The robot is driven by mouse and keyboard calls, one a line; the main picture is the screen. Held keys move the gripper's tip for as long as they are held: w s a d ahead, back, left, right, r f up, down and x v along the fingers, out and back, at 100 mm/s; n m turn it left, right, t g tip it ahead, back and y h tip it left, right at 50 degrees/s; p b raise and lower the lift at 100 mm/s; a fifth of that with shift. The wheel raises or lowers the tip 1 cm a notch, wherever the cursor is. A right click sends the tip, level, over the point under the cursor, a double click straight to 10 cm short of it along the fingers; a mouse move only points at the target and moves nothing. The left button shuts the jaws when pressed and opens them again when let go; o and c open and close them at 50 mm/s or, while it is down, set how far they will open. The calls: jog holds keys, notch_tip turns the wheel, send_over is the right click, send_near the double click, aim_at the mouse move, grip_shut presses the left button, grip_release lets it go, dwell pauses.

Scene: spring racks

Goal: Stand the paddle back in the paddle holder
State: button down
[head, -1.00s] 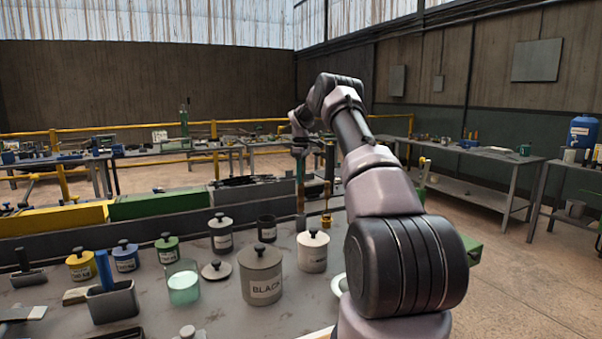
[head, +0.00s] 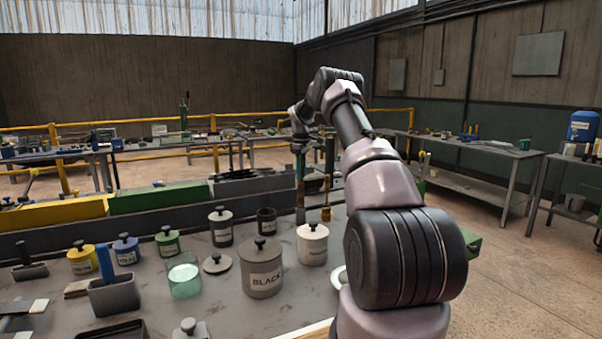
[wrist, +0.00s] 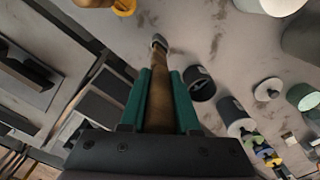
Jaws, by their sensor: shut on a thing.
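My gripper (wrist: 160,75) has green fingers shut on the brown, wood-like shaft of the paddle (wrist: 158,95). In the wrist view the shaft runs away from between the fingers to a grey end. In the head view my gripper (head: 300,150) is beyond the row of pots at the far side of the table, with the paddle (head: 300,198) hanging roughly upright below it. A dark open cup (head: 266,222), perhaps the paddle holder, stands just left of it; it also shows in the wrist view (wrist: 201,86), right of the paddle and apart from it.
A brass-coloured stand (head: 326,212) is close to the paddle's right. A white lidded pot (head: 312,246), a grey pot marked BLACK (head: 262,281) and a greenish glass jar (head: 185,283) stand nearer. Yellow and green bins (head: 160,198) line the far left edge.

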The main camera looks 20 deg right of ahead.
jog(key=shift+f, duration=3.8)
jog(key=shift+c, duration=0.4)
grip_release()
jog(key=shift+r, duration=0.1)
jog(key=shift+r, duration=3.4)
